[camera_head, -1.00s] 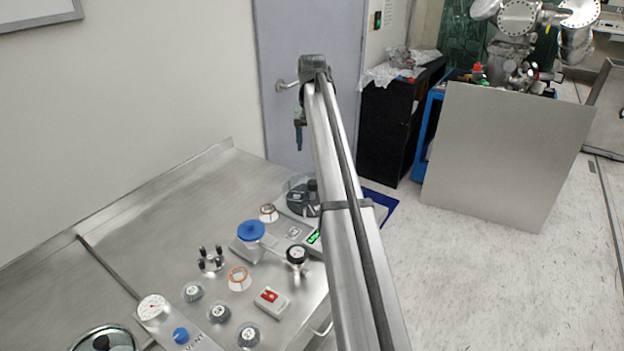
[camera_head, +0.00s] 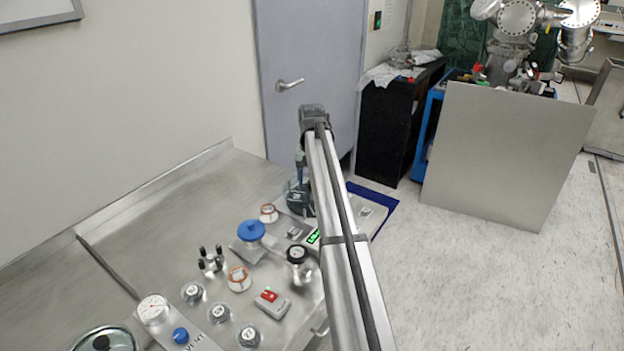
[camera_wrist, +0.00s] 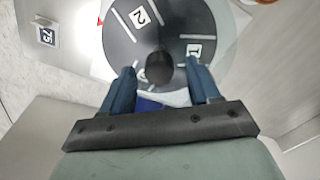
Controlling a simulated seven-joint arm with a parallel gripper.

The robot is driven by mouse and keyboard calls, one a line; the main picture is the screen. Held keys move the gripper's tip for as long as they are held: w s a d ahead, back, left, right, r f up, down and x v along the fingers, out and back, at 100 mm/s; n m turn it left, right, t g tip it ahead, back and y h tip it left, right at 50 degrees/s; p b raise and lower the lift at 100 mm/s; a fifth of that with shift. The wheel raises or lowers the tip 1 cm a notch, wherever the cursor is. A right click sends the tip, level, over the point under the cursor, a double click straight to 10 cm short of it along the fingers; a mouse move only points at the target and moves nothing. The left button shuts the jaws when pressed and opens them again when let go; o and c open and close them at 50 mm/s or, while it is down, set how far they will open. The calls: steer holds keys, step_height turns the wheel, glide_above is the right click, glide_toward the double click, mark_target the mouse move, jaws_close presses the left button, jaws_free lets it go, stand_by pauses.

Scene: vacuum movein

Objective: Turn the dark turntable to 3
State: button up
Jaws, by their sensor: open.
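The dark turntable (camera_wrist: 125,50) is a round dark disc with white lines and small number labels, one reading 12 or 2 and another beside the right finger that I cannot read surely. A black upright knob (camera_wrist: 159,70) stands on it toward the near side. My gripper (camera_wrist: 158,85) is open, its two blue fingers on either side of the knob with gaps showing. In the head view the turntable (camera_head: 296,203) is partly hidden behind my gripper (camera_head: 300,182), which points down over it. A 3 label is not clearly legible.
A green display (camera_head: 313,236), a blue-topped valve (camera_head: 251,231), a black-knobbed gauge (camera_head: 297,254) and a red switch box (camera_head: 271,302) stand nearby on the metal table (camera_head: 150,215).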

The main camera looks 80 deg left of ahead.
jaws_close()
stand_by(0.7)
